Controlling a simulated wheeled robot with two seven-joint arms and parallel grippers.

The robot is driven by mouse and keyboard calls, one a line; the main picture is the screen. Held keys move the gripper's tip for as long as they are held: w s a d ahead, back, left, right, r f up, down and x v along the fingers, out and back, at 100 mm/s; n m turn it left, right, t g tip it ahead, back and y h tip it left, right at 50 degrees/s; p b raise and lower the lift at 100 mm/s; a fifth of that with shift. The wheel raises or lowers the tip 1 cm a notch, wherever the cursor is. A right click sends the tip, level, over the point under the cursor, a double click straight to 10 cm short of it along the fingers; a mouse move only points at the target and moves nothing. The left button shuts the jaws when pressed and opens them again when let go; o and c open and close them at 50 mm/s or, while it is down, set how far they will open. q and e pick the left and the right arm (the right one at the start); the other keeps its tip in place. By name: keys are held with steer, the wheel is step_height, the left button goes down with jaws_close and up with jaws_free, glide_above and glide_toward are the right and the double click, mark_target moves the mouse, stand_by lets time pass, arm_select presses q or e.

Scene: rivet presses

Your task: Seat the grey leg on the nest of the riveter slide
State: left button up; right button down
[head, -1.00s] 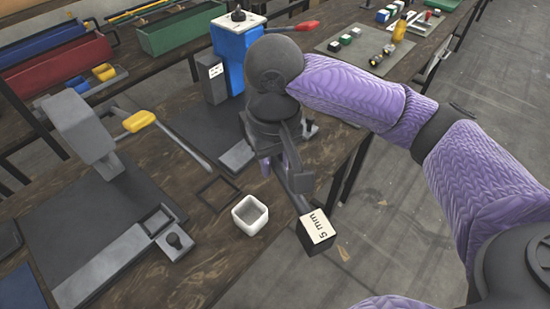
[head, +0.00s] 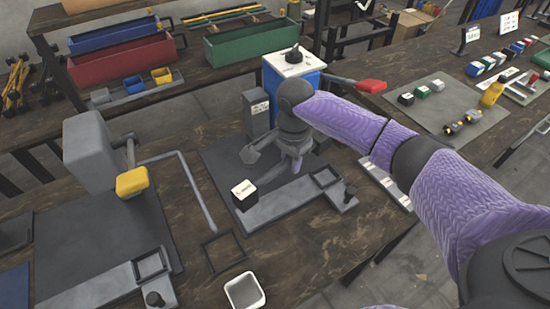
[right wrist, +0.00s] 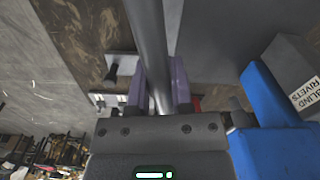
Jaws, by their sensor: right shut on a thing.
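The grey leg (right wrist: 149,40) is a round tube between the purple fingers of my right gripper (right wrist: 158,95) in the right wrist view; its far end leaves the frame. In the head view my right gripper (head: 296,163) is shut over the dark mat in front of the blue riveter (head: 283,82). My left gripper is out of view.
A dark post knob (head: 350,192) stands beside the nest. A white open box (head: 244,291) and a flat square frame (head: 223,251) sit in front. A red lever handle (head: 371,86) juts right.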

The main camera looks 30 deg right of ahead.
steer(key=shift+w+d+f+m, duration=0.1)
steer(key=shift+d+f+m, duration=0.9)
steer(key=shift+d+m, duration=0.25)
steer(key=b, duration=0.2)
glide_above(296, 192)
step_height(296, 192, down, 6)
steer(key=shift+f, duration=0.75)
steer(key=shift+f+b, duration=0.45)
steer(key=shift+f, duration=0.2)
